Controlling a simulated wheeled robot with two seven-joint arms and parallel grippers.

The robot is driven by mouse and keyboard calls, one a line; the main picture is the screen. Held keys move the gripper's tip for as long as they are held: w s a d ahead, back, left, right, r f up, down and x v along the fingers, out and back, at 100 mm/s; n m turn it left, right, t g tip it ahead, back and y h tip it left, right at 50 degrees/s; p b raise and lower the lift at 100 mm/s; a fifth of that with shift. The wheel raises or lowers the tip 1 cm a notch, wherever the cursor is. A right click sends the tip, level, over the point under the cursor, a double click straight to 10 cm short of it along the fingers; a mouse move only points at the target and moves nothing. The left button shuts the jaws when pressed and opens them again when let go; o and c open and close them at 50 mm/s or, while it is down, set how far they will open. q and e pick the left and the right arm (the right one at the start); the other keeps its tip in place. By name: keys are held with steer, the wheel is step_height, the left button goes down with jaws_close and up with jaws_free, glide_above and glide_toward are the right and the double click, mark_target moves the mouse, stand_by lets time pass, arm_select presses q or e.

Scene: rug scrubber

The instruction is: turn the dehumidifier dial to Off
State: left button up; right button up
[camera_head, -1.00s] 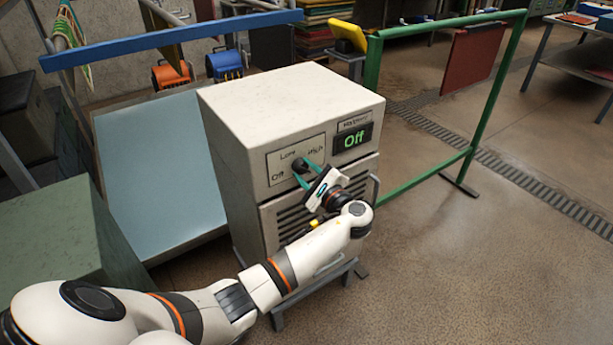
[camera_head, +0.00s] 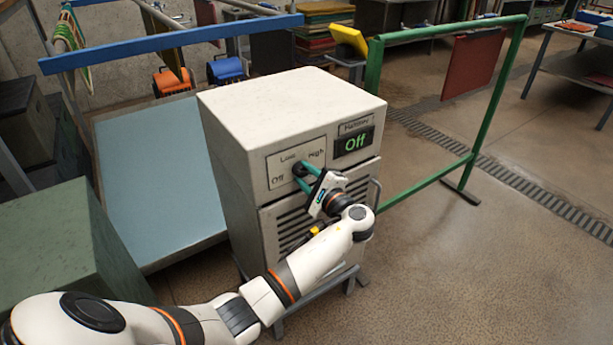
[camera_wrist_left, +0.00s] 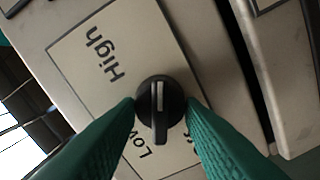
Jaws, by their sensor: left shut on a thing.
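The dehumidifier (camera_head: 265,103) is a pale box with a label panel at its upper left front, marked Off, Low and High. Its small display (camera_head: 353,142) reads "Off" in green. My left gripper (camera_head: 301,170) reaches the panel from the lower right. In the left wrist view, its green fingers (camera_wrist_left: 160,112) are shut on the black dial (camera_wrist_left: 160,88), one on each side. The dial's ridge runs up and down in that view, with a white mark on its upper half. Its lower end lies between Low and the mostly hidden Off label. My right gripper is out of view.
A green rail frame (camera_head: 490,105) stands to the right and a blue bar (camera_head: 170,42) crosses behind. A tilted pale blue panel (camera_head: 150,180) and a green box (camera_head: 60,240) are to the left.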

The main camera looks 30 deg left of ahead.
arm_select(q)
steer(key=o, duration=1)
steer(key=b+v, duration=0.1)
steer(key=v, duration=1.1)
steer(key=shift+s+f, duration=0.1)
